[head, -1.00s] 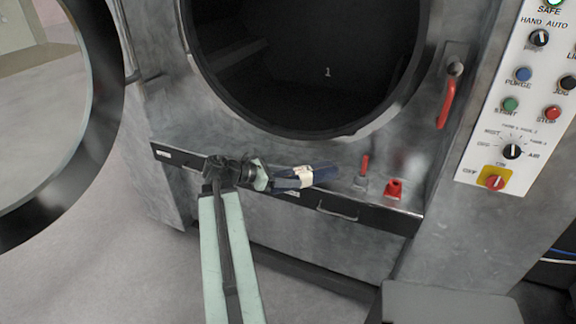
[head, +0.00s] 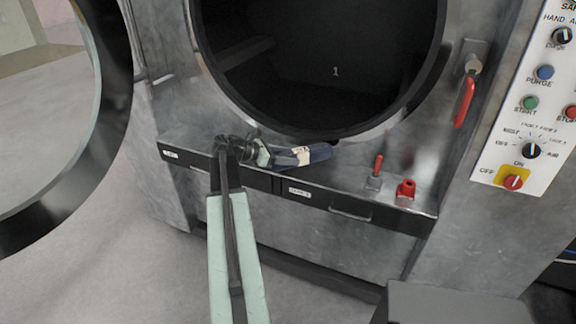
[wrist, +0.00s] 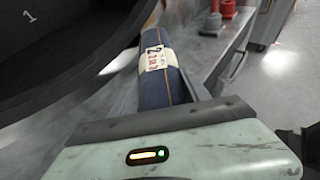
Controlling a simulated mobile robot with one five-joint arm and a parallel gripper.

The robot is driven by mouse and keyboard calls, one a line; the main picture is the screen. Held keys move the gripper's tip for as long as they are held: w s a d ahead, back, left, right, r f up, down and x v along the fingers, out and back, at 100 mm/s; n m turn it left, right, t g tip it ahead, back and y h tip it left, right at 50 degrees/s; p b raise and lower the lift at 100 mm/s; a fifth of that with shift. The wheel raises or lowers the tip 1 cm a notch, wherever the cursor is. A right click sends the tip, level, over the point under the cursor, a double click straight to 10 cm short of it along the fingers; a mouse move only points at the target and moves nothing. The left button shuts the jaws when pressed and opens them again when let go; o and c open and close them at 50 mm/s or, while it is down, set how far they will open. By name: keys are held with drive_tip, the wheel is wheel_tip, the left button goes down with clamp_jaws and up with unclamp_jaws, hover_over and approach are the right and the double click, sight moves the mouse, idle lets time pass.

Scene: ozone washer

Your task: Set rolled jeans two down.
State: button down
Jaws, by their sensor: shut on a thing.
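My gripper (head: 268,155) is shut on the near left end of the roll. The roll lies at or just above the steel ledge (head: 340,178) below the round door opening. I cannot tell whether it touches the ledge. My fingertips are mostly hidden in the wrist view.
The dark round drum opening (head: 320,70) is right behind the roll. The open round door (head: 110,110) is at the left. A control panel (head: 535,110) is at the far right.

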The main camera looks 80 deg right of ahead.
drive_tip(key=f+b, duration=0.3)
drive_tip(key=f, duration=0.1)
drive_tip(key=shift+s+b, duration=0.25)
drive_tip(key=shift+b, duration=0.1)
drive_tip(key=shift+r, duration=0.25)
drive_tip(key=shift+f, duration=0.15)
drive_tip(key=c, duration=0.5)
unclamp_jaws()
drive_tip(key=shift+w+r+p, duration=0.1)
drive_tip(key=shift+r+p, duration=0.2)
drive_tip(key=shift+p, duration=0.1)
drive_tip(key=p+v, duration=0.4)
drive_tip(key=v, duration=0.7)
drive_tip(key=shift+w+a+r, duration=0.1)
drive_tip(key=shift+w+a, duration=0.1)
drive_tip(key=shift+w, duration=0.15)
